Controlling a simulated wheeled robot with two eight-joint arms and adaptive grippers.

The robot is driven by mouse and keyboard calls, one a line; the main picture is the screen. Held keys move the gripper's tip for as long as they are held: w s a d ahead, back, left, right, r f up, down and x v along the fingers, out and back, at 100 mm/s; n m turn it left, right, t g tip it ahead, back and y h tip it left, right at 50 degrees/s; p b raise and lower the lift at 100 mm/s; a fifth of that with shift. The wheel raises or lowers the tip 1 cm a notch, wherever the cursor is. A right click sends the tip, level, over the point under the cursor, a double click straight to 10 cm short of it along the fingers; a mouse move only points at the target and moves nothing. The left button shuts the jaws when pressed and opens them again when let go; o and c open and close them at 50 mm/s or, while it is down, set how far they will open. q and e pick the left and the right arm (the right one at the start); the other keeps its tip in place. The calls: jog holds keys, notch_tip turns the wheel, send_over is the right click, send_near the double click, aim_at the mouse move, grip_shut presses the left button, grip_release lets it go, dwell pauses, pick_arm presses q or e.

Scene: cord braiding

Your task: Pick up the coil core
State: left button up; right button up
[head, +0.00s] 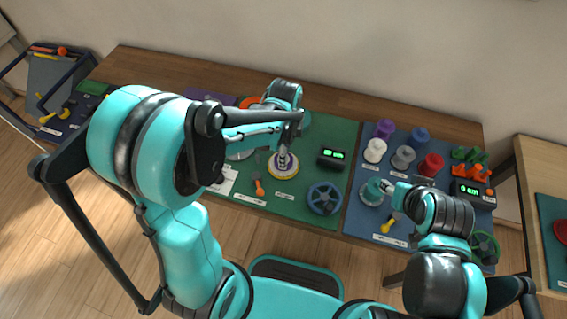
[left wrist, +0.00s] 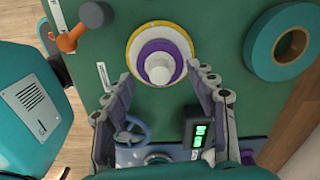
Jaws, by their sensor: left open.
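What looks like the coil core is a round stepped piece with a white knob (left wrist: 159,68) on purple, white and yellow rings, standing on the green mat (left wrist: 110,25). In the head view it shows as a pale disc (head: 283,172) under my left gripper (head: 283,152). In the left wrist view my left gripper (left wrist: 160,82) is open, with its fingertips apart on either side of the piece's near edge. I cannot tell how high they are above it. My right gripper (head: 388,187) is beside a teal spool (head: 370,193) on the blue mat; its jaws are too small to read.
A black box with a green display (left wrist: 197,133) and a blue handwheel (left wrist: 130,134) stand close by. A teal ring (left wrist: 262,46) and an orange-handled tool (left wrist: 68,42) lie on the mat. Several coloured spools, including a red one (head: 431,164), stand on the right.

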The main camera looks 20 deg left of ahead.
pick_arm(q)
notch_tip(320, 180, down, 2)
jog(key=shift+f, duration=0.1)
jog(key=c, duration=1.1)
jog(key=shift+r, duration=0.2)
jog(key=shift+c, duration=0.2)
